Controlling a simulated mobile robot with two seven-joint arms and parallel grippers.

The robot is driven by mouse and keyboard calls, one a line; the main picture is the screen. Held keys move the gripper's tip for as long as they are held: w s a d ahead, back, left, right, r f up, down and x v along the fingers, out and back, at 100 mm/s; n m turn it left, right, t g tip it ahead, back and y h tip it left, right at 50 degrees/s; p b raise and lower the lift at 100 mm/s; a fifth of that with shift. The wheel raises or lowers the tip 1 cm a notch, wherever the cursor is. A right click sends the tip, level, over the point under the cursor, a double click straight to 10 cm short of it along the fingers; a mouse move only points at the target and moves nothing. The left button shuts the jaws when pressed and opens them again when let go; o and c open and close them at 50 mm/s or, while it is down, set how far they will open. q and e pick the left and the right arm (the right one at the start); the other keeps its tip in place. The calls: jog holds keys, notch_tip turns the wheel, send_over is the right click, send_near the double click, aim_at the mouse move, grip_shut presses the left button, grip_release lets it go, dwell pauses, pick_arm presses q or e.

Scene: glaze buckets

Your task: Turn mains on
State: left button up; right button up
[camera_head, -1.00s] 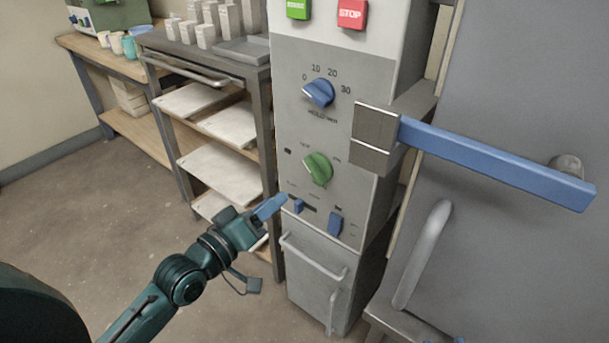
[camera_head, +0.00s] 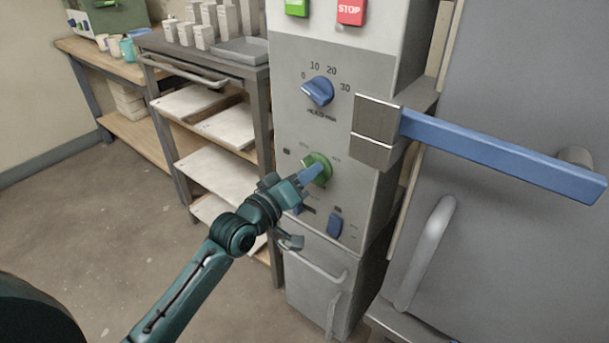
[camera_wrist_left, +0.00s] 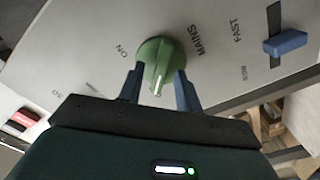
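The green mains knob (camera_head: 317,168) is on the grey control panel, below the blue dial. In the left wrist view the green knob (camera_wrist_left: 160,62) has the word MAINS to its right and ON to its left; a pale mark on it faces my gripper. My left gripper (camera_head: 307,176) is at the panel, in front of the knob. In the left wrist view my left gripper (camera_wrist_left: 159,88) has its fingers spread, one on each side of the knob's near part. Firm contact cannot be made out. My right gripper is not in view.
A blue dial (camera_head: 318,91) and red STOP button (camera_head: 351,11) are above the knob. A blue switch (camera_head: 335,224) is below it. A long blue handle (camera_head: 500,152) sticks out at right. A shelf rack (camera_head: 225,127) stands at left; the floor before it is clear.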

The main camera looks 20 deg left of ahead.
pick_arm(q)
grip_shut()
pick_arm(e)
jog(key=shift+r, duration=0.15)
pick_arm(q)
jog(key=shift+s+d+m+p, duration=0.15)
jog(key=shift+m+p, duration=2.5)
jog(key=shift+m, duration=1.8)
jog(key=shift+w+d+m+p, duration=0.15)
jog(key=shift+m+p, duration=2.5)
jog(key=shift+m, duration=1.8)
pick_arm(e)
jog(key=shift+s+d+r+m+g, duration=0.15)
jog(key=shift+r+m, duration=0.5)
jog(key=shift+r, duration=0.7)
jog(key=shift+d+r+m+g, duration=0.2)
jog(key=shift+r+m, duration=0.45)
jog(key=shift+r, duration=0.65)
pick_arm(q)
jog(key=shift+s, duration=0.1)
